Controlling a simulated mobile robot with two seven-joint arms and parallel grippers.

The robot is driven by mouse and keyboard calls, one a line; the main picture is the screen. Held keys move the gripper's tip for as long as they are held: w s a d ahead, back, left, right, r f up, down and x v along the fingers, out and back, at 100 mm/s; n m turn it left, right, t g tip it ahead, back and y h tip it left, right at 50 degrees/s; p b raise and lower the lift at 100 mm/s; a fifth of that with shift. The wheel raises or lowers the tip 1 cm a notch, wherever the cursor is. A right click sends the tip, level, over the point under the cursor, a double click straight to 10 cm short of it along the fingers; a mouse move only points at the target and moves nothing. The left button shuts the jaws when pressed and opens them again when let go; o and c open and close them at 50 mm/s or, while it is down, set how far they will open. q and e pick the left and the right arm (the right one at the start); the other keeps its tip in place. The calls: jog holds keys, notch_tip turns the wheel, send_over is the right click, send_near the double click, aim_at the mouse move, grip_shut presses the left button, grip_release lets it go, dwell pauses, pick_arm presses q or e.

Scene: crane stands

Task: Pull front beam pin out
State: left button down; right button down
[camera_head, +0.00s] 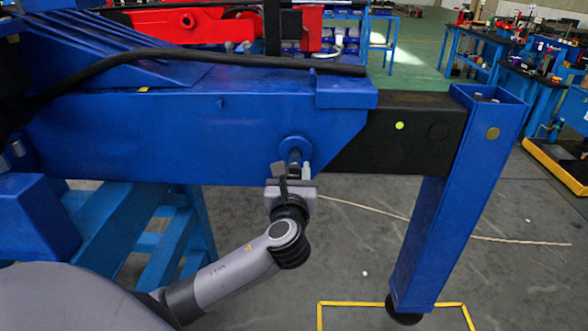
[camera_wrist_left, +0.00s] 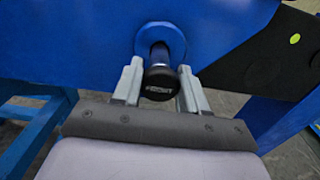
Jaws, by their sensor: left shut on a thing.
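The front beam pin (camera_wrist_left: 160,82) has a black cylindrical end and sticks out of a round blue collar on the side of the blue beam (camera_head: 200,120). Its shaft (camera_head: 294,156) also shows in the head view, below the collar (camera_head: 295,146). My left gripper (camera_wrist_left: 160,88) has one finger on each side of the pin's black end and is shut on it. In the head view, my left gripper (camera_head: 293,172) is at the beam's lower edge. My right gripper is not in view.
A black inner beam (camera_head: 415,135) joins the blue beam to a blue upright leg (camera_head: 440,225) on the right. A black cable (camera_head: 190,55) runs along the beam top. Blue trestle stands (camera_head: 140,235) are at left. The floor (camera_head: 340,240) below the beam is mostly clear, with a yellow outline (camera_head: 395,304).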

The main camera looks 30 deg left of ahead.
pick_arm(q)
jog(key=c, duration=0.9)
grip_release()
jog(key=shift+d+f, duration=0.1)
jog(key=shift+o, duration=1)
jog(key=shift+s, duration=0.15)
jog(key=v, duration=0.7)
jog(key=shift+s, duration=0.1)
